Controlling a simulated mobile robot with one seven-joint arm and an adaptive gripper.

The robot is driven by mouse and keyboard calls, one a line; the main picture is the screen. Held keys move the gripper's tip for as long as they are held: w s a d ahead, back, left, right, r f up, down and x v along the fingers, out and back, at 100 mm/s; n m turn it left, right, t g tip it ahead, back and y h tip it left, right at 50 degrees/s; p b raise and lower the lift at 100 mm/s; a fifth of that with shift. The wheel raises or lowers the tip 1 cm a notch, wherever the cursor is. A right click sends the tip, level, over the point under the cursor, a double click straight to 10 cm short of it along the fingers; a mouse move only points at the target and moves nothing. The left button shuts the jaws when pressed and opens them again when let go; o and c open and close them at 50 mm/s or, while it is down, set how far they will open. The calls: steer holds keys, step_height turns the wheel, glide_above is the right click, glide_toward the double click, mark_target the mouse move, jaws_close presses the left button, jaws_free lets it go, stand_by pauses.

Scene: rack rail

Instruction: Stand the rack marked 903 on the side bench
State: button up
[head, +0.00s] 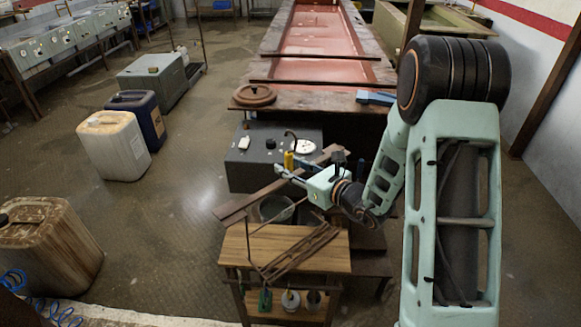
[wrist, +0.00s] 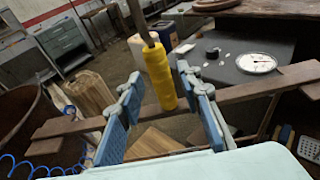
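A yellow grip (wrist: 160,75) on a thin upright metal rod stands between my finger pads in the wrist view. The grip also shows in the head view (head: 289,160), with a dark hook above it. My gripper (wrist: 160,80) is open around the grip, with a small gap seen on each side; in the head view my gripper (head: 286,172) is beside it. A brown wire frame (head: 300,248) shows over the wooden bench (head: 235,250); I cannot tell whether it joins the yellow grip. No number 903 is readable.
A brown bar (head: 240,204) crosses behind the grip. A dark box with a dial (head: 245,160) stands beyond it. Cups (head: 291,299) stand on the bench's lower shelf. Canisters (head: 113,145) stand on the floor at left. Bare floor lies between them and the bench.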

steer(key=shift+r, duration=0.1)
steer(key=shift+r, duration=0.15)
steer(key=v, duration=1.2)
steer(key=shift+b, duration=0.4)
